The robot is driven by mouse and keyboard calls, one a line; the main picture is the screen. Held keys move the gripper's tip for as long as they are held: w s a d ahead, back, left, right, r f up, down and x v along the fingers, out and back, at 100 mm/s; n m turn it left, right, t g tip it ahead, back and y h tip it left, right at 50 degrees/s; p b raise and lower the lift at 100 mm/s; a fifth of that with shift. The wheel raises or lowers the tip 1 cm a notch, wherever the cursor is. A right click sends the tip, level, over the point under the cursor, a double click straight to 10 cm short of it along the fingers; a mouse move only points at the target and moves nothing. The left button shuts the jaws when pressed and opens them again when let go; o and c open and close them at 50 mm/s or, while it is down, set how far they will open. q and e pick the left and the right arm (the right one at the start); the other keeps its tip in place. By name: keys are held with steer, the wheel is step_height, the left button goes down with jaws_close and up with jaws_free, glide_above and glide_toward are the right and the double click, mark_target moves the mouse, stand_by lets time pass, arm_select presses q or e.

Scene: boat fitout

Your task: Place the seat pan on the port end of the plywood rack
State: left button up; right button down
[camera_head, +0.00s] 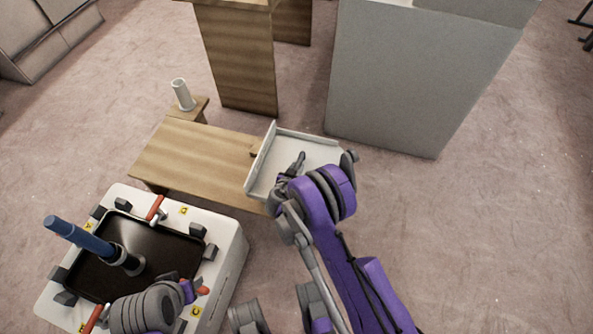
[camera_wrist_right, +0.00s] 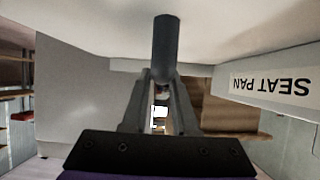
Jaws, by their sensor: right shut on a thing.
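The seat pan (camera_head: 262,178) is a white shallow tray with raised edges, over the right end of the low plywood rack (camera_head: 190,155) in the head view. Whether it touches the rack or hangs above it I cannot tell. My right gripper (camera_head: 293,170) is shut on a dark grey post of the pan. In the right wrist view, the gripper (camera_wrist_right: 161,78) has its fingers around that post, and the pan (camera_wrist_right: 230,40) fills the top with its SEAT PAN label upside down. My left gripper's fingers do not show; only arm parts appear at the bottom left.
A white-and-black tray unit (camera_head: 225,262) with red-handled clamps and a blue-handled tool (camera_head: 75,237) stands front left. A light cup (camera_head: 182,94) stands on a small plywood block behind the rack. A grey cabinet (camera_head: 410,80) and a plywood stand (camera_head: 240,60) are behind. Floor is clear to the right.

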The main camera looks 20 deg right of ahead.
steer(key=shift+f, duration=0.7)
steer(key=c, duration=0.7)
jaws_free()
steer(key=shift+f, duration=0.1)
